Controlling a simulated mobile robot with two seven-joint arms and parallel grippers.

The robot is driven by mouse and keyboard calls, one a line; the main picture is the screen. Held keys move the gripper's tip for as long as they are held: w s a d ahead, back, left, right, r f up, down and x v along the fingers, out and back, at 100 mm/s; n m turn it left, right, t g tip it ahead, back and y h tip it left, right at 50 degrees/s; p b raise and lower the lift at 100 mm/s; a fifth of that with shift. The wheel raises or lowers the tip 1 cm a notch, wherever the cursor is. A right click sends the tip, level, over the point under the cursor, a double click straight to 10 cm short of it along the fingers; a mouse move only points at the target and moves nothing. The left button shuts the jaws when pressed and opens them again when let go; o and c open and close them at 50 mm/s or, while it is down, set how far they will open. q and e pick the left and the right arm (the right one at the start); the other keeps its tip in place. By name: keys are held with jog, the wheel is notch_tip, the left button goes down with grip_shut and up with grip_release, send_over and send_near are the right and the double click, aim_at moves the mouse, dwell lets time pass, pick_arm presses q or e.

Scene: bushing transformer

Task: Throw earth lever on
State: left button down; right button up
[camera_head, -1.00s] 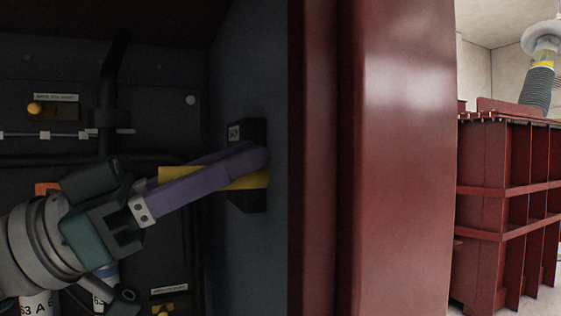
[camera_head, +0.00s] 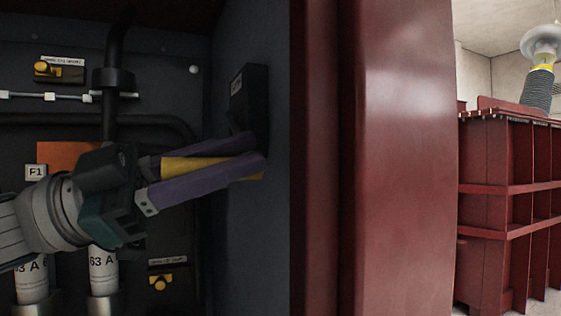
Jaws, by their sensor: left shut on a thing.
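The yellow earth lever (camera_head: 195,167) lies between the two purple fingers of my left gripper (camera_head: 256,154), which is shut on it. The lever runs across the view beside the cabinet's right inner wall, near the lower part of a black mount (camera_head: 250,90) with a small label. The fingers hide part of the lever and where it meets the mount. My right gripper is out of view.
The dark cabinet's back panel carries small yellow knobs (camera_head: 160,282), an orange plate (camera_head: 65,155), black cables (camera_head: 115,50) and white cylinders marked "63 A" (camera_head: 103,270). A dark red post (camera_head: 405,160) stands to the right. A ribbed red transformer tank (camera_head: 510,210) stands beyond.

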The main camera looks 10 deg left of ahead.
pick_arm(q)
jog(key=shift+w+f, duration=0.1)
jog(key=shift+f, duration=0.15)
jog(key=c, duration=1)
grip_release()
jog(key=shift+c, duration=0.2)
jog(key=o, duration=0.4)
jog(key=shift+r, duration=0.1)
jog(key=shift+c, duration=0.2)
jog(key=b+v, duration=0.2)
jog(key=v, duration=0.8)
